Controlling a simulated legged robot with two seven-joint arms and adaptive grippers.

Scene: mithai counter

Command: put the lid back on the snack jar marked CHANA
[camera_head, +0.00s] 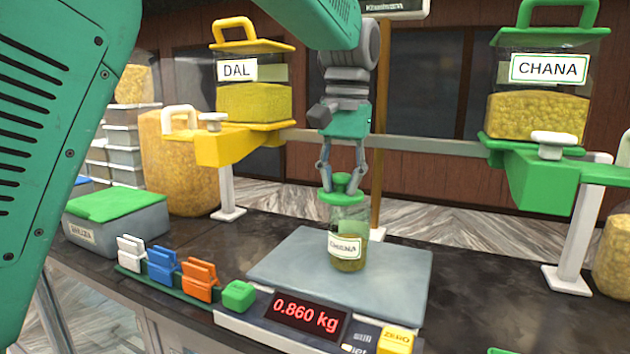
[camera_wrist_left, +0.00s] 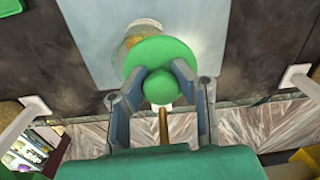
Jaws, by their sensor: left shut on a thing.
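The small glass snack jar (camera_head: 347,243) with a CHANA label stands upright on the scale's plate, with some yellow snack in its bottom. My left gripper (camera_head: 343,180) is above it, shut on the knob of the green lid (camera_head: 342,196). In the head view the lid is at the jar's mouth; I cannot tell whether it is fully seated. In the left wrist view the green lid (camera_wrist_left: 162,60) covers most of the jar (camera_wrist_left: 133,42), whose edge shows beyond the lid. My right gripper is not in view.
The scale (camera_head: 410,275) reads 0.860 kg. A green CHANA dispenser (camera_head: 540,115) stands right, a yellow DAL dispenser (camera_head: 255,100) left. Coloured clips (camera_head: 165,265), a green block (camera_head: 238,296) and a green-lidded box (camera_head: 118,215) lie left of the scale.

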